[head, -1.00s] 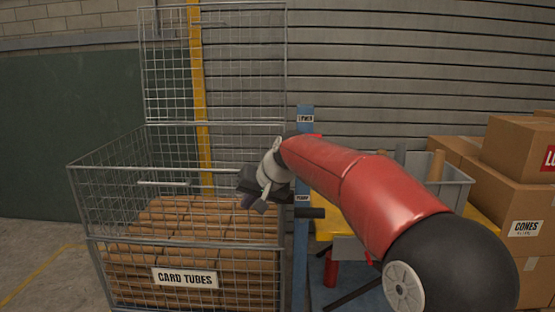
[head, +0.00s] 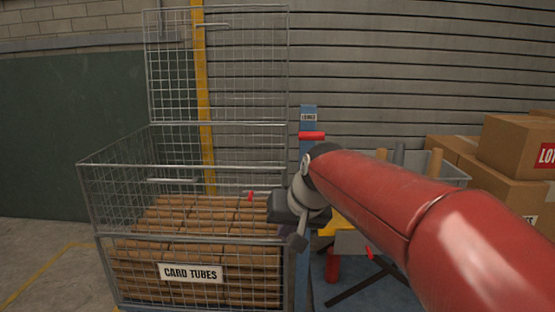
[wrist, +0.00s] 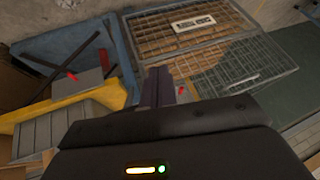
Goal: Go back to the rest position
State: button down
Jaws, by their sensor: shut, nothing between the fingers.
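My gripper (head: 297,242) hangs at the end of my red arm, at the right front corner of the wire cage (head: 92,205), in front of the blue post (head: 309,116). Its fingers look together and empty in the wrist view (wrist: 157,87), pointing toward the floor by the cage. The arm comes in from the lower right and covers much of the post and the yellow stand behind it.
The cage holds stacked card tubes (head: 192,240) behind a "CARD TUBES" sign (head: 191,273). A red bar (head: 312,135) sits on the post. Right stand a grey bin (head: 455,170) and cardboard boxes (head: 510,145). Left floor (head: 45,255) is clear.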

jog(key=s+d+f+h, duration=0.1)
jog(key=s+d+f, duration=0.2)
jog(key=s, duration=0.4)
jog(key=s+d+f+h, duration=0.1)
jog(key=s+d+f, duration=0.2)
jog(key=s+d, duration=0.3)
jog(key=s+d+f+m+h, duration=0.1)
jog(key=s+d+f, duration=0.2)
jog(key=s, duration=0.6)
jog(key=shift+s+d+f, duration=0.2)
jog(key=shift+s+d, duration=0.15)
jog(key=shift+d, duration=0.5)
